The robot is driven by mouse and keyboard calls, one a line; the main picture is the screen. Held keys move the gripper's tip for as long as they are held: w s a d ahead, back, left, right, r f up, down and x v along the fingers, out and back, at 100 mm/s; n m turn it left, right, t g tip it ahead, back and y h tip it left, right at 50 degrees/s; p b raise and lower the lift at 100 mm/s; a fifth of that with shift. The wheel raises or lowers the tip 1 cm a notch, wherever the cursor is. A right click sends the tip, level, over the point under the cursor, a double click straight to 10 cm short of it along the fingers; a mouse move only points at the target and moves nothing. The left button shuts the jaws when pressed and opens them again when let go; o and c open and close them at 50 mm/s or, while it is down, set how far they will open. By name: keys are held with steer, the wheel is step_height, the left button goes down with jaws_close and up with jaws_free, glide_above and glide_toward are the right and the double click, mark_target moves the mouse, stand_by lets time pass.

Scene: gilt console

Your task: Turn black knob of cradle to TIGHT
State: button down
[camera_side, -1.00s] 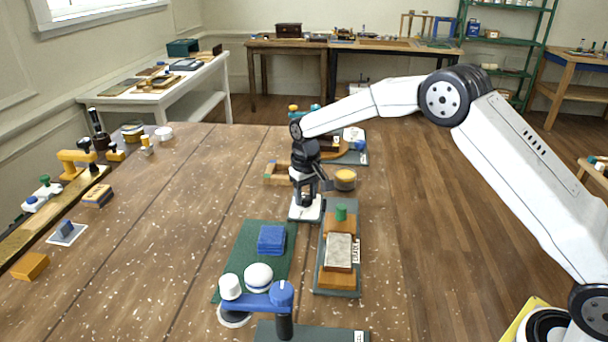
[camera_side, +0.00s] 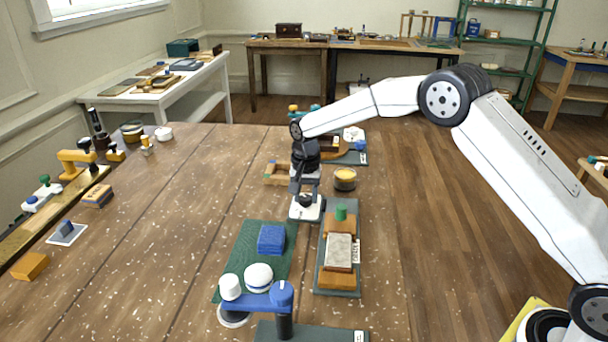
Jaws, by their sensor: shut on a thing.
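My gripper (camera_side: 304,193) points down over a small white plate (camera_side: 298,214) in the middle of the table. Its dark fingers are shut on the black knob (camera_side: 306,201) on that plate, and they hide part of it. Just in front and to the right, a grey-based cradle (camera_side: 325,287) holds orange blocks and a pale stone slab (camera_side: 338,252). A green knob (camera_side: 341,212) stands at its far end. The plate stands close to the cradle's far left corner; I cannot tell whether they join. The lettering is too small to read.
A green mat (camera_side: 236,262) with a blue block (camera_side: 271,239) lies to the left of the cradle. A blue arm fixture (camera_side: 262,298) stands in front. A yellow-topped round tin (camera_side: 345,178) is close on the right of my gripper. The table's left middle is clear.

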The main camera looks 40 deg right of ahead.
mark_target(306, 197)
stand_by(0.4)
steer(key=shift+c, duration=1.1)
jaws_free()
steer(key=shift+r, duration=0.15)
steer(key=shift+r, duration=3.8)
steer(key=shift+s, duration=0.1)
steer(key=s+n, duration=0.1)
steer(key=s, duration=0.3)
steer(key=s+d+n+t, duration=0.1)
steer(key=s+n, duration=0.1)
steer(key=s, duration=0.3)
steer(key=s+d+f+n, duration=0.1)
steer(key=s+n, duration=0.1)
steer(key=s, duration=0.2)
steer(key=shift+s, duration=0.4)
steer(key=s+f+n+t, duration=0.1)
steer(key=s+f+n, duration=0.2)
steer(key=s, duration=1.2)
steer(key=shift+d+n+t, duration=0.3)
steer(key=shift+d+n, duration=0.1)
steer(key=shift+n, duration=0.1)
